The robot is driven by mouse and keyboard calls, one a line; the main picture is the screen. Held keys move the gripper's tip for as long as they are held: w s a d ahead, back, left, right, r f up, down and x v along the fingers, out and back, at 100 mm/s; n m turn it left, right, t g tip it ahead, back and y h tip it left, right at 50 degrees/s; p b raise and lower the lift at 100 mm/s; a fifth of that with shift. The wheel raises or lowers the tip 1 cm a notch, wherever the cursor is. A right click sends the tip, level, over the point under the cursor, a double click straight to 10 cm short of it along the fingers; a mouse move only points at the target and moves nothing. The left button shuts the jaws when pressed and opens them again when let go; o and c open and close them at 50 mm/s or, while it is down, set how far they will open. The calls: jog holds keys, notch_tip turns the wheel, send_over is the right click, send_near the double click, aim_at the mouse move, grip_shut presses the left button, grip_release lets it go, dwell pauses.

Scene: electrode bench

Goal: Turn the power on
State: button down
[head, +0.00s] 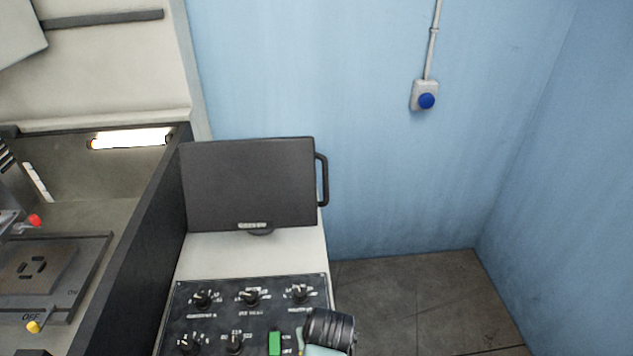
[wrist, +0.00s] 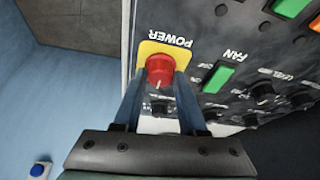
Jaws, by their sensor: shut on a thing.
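The red power knob (wrist: 159,66) sits on a yellow plate (wrist: 147,49) marked POWER, upside down in the wrist view. A small pale mark shows on its near side. My gripper (wrist: 160,82) is shut on the knob, one finger on each side. In the head view my wrist (head: 330,328) is at the right front edge of the dark control panel (head: 225,325) and hides the knob.
A green FAN switch (wrist: 217,77) sits beside the power plate, with several black dials around. A dark monitor (head: 250,185) stands behind the panel. A blue button (head: 426,101) is on the wall. A dark-edged basin (head: 130,230) is at left. Floor at right is clear.

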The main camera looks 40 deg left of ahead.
jog(key=m+p, duration=0.1)
jog(key=m, duration=0.1)
jog(key=m+t+h+p, duration=0.1)
jog(key=m, duration=0.1)
jog(key=shift+s+a+r, duration=0.1)
jog(key=shift+a+r, duration=0.05)
jog(key=shift+a, duration=0.05)
jog(key=shift+a+m+t+h, duration=0.1)
jog(key=shift+m+t+h, duration=0.25)
jog(key=shift+m, duration=0.75)
jog(key=shift+m+t+h, duration=0.15)
jog(key=shift+m+h, duration=0.3)
jog(key=shift+m, duration=0.65)
jog(key=shift+c, duration=2.3)
grip_release()
jog(key=shift+s, duration=0.1)
jog(key=v, duration=1.2)
jog(key=shift+s+r+b, duration=0.15)
jog(key=shift+r+b, duration=0.2)
jog(key=shift+b, duration=0.1)
